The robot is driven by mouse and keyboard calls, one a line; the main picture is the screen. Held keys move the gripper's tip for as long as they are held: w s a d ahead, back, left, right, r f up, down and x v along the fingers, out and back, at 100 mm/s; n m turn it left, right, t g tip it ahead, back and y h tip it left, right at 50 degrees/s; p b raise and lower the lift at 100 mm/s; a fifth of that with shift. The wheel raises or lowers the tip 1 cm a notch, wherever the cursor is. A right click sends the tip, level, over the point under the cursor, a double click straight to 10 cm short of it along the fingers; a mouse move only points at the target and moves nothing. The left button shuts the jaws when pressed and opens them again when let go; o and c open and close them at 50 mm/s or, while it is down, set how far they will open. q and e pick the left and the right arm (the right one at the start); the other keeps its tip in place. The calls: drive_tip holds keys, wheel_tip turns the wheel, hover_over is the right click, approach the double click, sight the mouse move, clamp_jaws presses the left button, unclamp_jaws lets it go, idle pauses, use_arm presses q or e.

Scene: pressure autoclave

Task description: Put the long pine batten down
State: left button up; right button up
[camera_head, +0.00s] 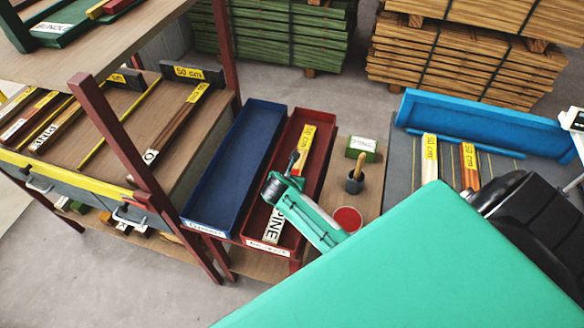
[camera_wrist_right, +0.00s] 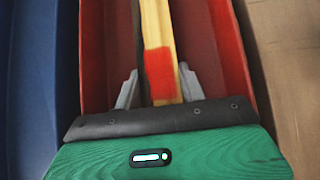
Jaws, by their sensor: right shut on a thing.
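The long pine batten (camera_head: 305,139) has a yellow length label near its far end and a white PINE label near its front end. It lies lengthwise within the outline of the red tray (camera_head: 322,155). My right gripper (camera_head: 293,166) is over the tray, shut on the batten around its middle. In the right wrist view, the fingers (camera_wrist_right: 160,90) stand on both sides of the batten (camera_wrist_right: 159,35), beside a red-painted band. Whether the batten touches the tray floor cannot be told. My left gripper is out of view.
A blue tray (camera_head: 235,165) stands empty, left of the red one. A shelf with battens (camera_head: 175,125) stands left; a bright blue-edged rack (camera_head: 480,122) stands right.

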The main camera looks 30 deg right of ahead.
drive_tip(key=shift+f, duration=0.1)
drive_tip(key=o, duration=1.2)
drive_tip(key=v, duration=1.1)
drive_tip(key=shift+a+r+b, duration=0.2)
drive_tip(key=shift+r+b, duration=0.15)
drive_tip(key=shift+r, duration=0.05)
drive_tip(key=shift+s+r, duration=0.15)
